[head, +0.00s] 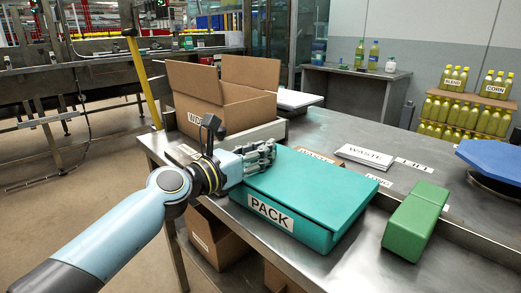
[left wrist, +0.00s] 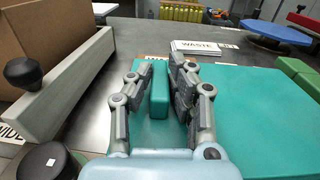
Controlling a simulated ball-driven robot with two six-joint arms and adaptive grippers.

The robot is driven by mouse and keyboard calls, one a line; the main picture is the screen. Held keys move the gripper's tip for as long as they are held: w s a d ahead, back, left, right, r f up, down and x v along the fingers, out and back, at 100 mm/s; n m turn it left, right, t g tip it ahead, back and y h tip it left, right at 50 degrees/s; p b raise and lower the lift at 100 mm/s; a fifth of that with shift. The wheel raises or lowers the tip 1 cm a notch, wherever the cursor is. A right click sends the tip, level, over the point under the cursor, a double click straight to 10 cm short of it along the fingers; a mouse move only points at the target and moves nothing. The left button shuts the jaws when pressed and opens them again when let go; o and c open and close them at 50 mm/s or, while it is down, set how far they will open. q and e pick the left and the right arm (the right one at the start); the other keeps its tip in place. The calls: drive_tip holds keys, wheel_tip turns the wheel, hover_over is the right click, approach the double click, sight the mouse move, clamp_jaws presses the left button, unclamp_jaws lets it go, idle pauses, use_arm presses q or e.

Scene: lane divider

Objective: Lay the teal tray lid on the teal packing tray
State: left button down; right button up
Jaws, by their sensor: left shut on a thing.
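The teal tray lid (head: 315,185) lies flat over the teal packing tray (head: 305,232), whose front carries a PACK label. Whether the lid rests fully on the rim I cannot tell. My left gripper (head: 268,152) is at the lid's far left part. In the left wrist view my left gripper (left wrist: 162,68) has its fingers on both sides of the lid's upright teal handle (left wrist: 159,95) and is shut on it. The lid's flat top (left wrist: 260,115) spreads to the right there. The tray is mostly hidden under the lid. My right gripper is not in view.
An open cardboard box (head: 225,105) stands behind on the left, near a grey bar with a black knob (left wrist: 22,71). A green block (head: 415,222) sits to the right. WASTE signs (head: 366,156) and a blue disc (head: 492,157) lie farther back. Bare metal shows between them.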

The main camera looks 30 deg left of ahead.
use_arm(q)
drive_tip(key=shift+f+b, duration=0.3)
drive_tip(key=shift+f, duration=0.1)
drive_tip(key=c, duration=1.1)
unclamp_jaws()
drive_tip(key=shift+c, duration=0.2)
drive_tip(key=v, duration=1.2)
